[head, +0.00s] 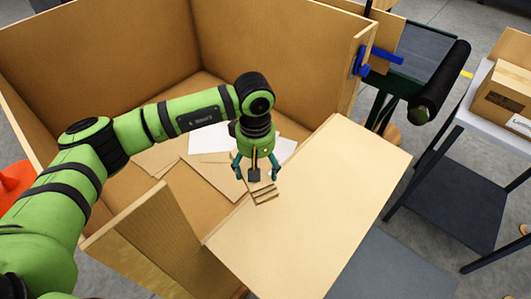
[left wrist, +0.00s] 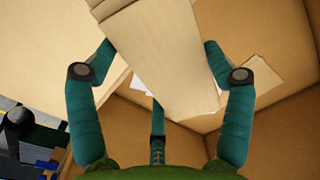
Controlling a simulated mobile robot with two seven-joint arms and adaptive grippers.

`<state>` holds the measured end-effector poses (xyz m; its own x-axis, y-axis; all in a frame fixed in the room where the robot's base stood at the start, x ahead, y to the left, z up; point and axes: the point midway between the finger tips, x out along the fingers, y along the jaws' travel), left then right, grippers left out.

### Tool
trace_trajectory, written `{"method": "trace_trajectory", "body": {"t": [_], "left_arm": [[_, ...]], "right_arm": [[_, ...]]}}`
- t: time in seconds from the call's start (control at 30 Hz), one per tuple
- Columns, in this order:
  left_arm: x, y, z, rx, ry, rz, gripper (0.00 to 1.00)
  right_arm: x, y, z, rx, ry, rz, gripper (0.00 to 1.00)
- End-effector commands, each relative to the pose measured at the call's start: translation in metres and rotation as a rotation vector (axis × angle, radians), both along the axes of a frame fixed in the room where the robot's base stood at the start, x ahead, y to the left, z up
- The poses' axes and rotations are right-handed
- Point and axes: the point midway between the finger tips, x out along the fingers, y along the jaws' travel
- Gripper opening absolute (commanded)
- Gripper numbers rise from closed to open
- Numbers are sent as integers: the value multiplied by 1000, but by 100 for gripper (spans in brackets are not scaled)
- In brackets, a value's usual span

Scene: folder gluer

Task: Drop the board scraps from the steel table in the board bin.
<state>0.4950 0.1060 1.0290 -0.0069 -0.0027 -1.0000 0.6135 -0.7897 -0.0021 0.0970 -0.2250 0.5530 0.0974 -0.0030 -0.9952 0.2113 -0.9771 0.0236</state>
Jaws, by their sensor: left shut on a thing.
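My left gripper (head: 256,172) is over the big open cardboard board bin (head: 275,55), near its folded-out front flap (head: 310,225). Its fingers are shut on a small layered board scrap (head: 265,195). In the left wrist view the held scrap (left wrist: 170,65) fills the space between the teal fingers, with its layered edge at the top. Other brown board pieces (head: 205,178) and white sheets (head: 208,139) lie on the bin floor. The gripper hides part of them. I cannot tell for sure which surface is the steel table. My right gripper is out of view.
A grey stand (head: 480,95) with a closed carton (head: 508,95) is at the right. A black roller-like part (head: 440,82) and blue clamps (head: 362,62) are by the bin's right wall. Another raised flap (head: 150,250) stands at the front left. An orange object (head: 15,180) is at the left edge.

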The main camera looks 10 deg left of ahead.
Motion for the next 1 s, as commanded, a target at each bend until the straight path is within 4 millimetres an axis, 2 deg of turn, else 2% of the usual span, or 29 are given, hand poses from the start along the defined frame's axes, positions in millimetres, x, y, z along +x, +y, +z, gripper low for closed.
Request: {"method": "trace_trajectory", "body": {"t": [0.17, 0.43, 0.8, 1.0], "left_arm": [[5, 13, -4, 1, 1, 2, 56], [24, 46, -11, 1, 1, 5, 56], [52, 93, -23, 0, 0, 3, 56], [66, 117, -29, 0, 0, 2, 56]], "right_arm": [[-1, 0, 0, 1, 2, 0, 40], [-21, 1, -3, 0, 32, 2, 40], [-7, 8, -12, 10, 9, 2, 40], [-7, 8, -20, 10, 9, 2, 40]]}}
